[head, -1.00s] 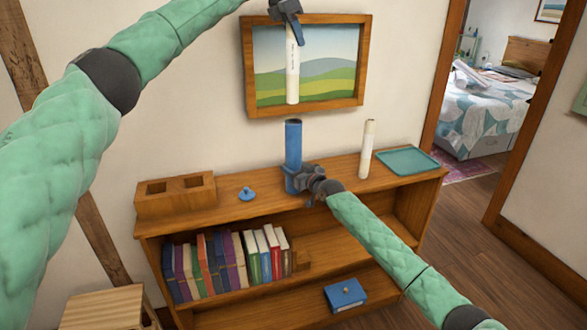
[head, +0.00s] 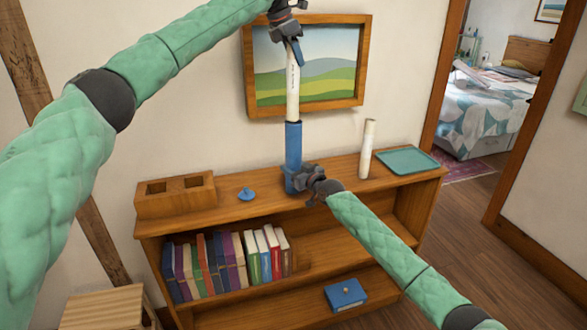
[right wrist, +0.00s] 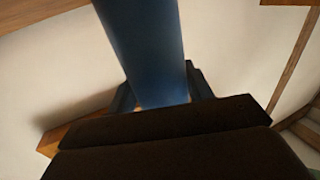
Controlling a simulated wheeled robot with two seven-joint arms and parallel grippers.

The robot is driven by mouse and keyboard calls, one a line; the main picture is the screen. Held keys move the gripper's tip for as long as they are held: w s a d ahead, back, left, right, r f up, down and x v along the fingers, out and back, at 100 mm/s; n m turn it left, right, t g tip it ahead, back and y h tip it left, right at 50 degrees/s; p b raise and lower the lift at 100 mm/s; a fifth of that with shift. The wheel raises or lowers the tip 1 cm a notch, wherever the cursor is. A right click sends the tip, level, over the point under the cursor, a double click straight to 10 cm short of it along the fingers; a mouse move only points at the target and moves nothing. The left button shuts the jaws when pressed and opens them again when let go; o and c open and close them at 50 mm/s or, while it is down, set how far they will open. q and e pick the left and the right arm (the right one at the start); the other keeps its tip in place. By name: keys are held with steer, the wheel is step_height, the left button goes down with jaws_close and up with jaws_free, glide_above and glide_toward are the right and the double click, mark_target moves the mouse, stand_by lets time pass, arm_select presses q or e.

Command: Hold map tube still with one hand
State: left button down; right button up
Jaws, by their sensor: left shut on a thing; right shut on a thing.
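The blue map tube (head: 293,143) stands upright on top of the wooden shelf, and it also fills the middle of the right wrist view (right wrist: 150,50). My right gripper (head: 297,182) is shut around its lower part. My left gripper (head: 292,42) is above the tube and shut on the upper end of a white rolled map (head: 292,92). The map hangs upright in line with the tube, and its lower end meets the tube's mouth. How far it reaches inside is hidden by the tube wall.
On the shelf top (head: 225,212) are a wooden block with two holes (head: 175,202), a small blue cap (head: 247,194), another white roll standing upright (head: 367,150) and a teal tray (head: 408,161). A framed picture (head: 366,60) hangs behind the map. Books and a blue box (head: 345,295) sit below.

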mark_target(295, 72)
arm_select(q)
steer(key=shift+f, duration=2.45)
steer(key=c, duration=0.9)
jaws_free()
steer(key=shift+a+r, duration=0.1)
steer(key=v, duration=1.1)
steer(key=shift+a+r, duration=0.2)
steer(key=shift+r, duration=0.1)
steer(key=shift+s, duration=0.1)
arm_select(e)
steer(key=o, duration=1.2)
steer(key=shift+c, duration=0.2)
